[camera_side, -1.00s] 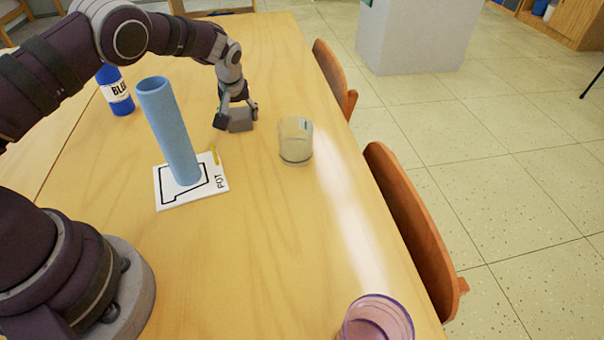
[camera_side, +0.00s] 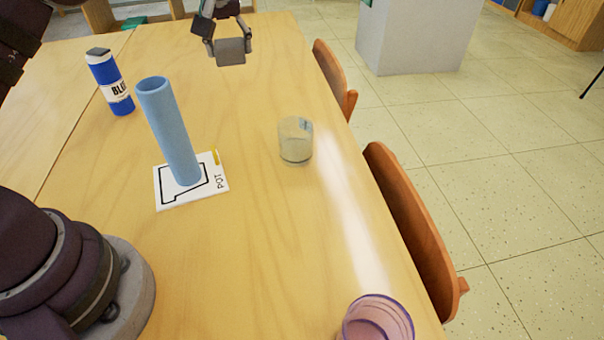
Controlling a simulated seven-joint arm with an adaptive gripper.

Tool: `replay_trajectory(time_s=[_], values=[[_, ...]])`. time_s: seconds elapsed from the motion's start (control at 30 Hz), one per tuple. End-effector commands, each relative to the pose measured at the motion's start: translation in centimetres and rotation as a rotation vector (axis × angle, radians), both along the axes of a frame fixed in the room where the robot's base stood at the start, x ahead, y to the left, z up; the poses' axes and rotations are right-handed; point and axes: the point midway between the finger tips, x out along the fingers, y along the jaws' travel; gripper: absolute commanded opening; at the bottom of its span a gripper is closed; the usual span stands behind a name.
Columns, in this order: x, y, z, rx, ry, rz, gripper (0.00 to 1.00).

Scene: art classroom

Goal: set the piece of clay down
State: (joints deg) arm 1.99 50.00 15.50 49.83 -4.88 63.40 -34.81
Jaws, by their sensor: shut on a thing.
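A grey block, the piece of clay (camera_side: 231,54), is at the top middle of the side view. My gripper (camera_side: 229,43) is shut on it, with one finger at each side. The clay appears raised above the far part of the wooden table (camera_side: 240,250), with no support visible beneath it. The upper part of my gripper is cut off by the frame's top edge.
A blue tube (camera_side: 168,130) stands on a white card marked POT (camera_side: 215,183), with a small yellow stick (camera_side: 215,157) beside it. A blue bottle (camera_side: 110,83) is at left, a cloudy glass (camera_side: 296,142) at right, and a purple cup (camera_side: 375,322) in front. Chairs (camera_side: 410,230) line the right edge.

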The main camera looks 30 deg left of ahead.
Motion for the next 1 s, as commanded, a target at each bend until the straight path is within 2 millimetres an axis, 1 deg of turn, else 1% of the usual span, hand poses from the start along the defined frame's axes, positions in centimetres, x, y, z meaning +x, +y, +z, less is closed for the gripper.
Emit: replay_trajectory(time_s=[0.03, 0.17, 0.27, 0.37, 0.4, 0.47, 0.5, 0.6, 0.7, 0.8, 0.97, 1.0], values=[[-0.1, -1.2, -0.1, -0.003, 0.004, -0.009, 0.15], [-0.4, -4.1, -0.2, -0.010, 0.007, -0.009, 0.15], [-1.0, -6.9, -0.2, -0.015, 0.010, -0.012, 0.15], [-2.1, -10.3, -0.2, -0.019, 0.015, -0.016, 0.15], [-2.7, -11.8, -0.2, -0.021, 0.014, -0.016, 0.15], [-3.9, -14.0, -0.2, -0.020, 0.017, -0.017, 0.15], [-4.7, -15.5, -0.2, -0.019, 0.018, -0.017, 0.15], [-7.0, -18.5, -0.2, -0.016, 0.016, -0.017, 0.15], [-9.1, -20.6, -0.2, -0.011, 0.013, -0.015, 0.15], [-10.7, -22.0, -0.2, -0.006, 0.008, -0.015, 0.15], [-13.0, -23.6, -0.2, 0.002, 0.001, -0.018, 0.15], [-12.9, -23.4, -1.2, 0.008, 0.004, -0.012, 0.15]])
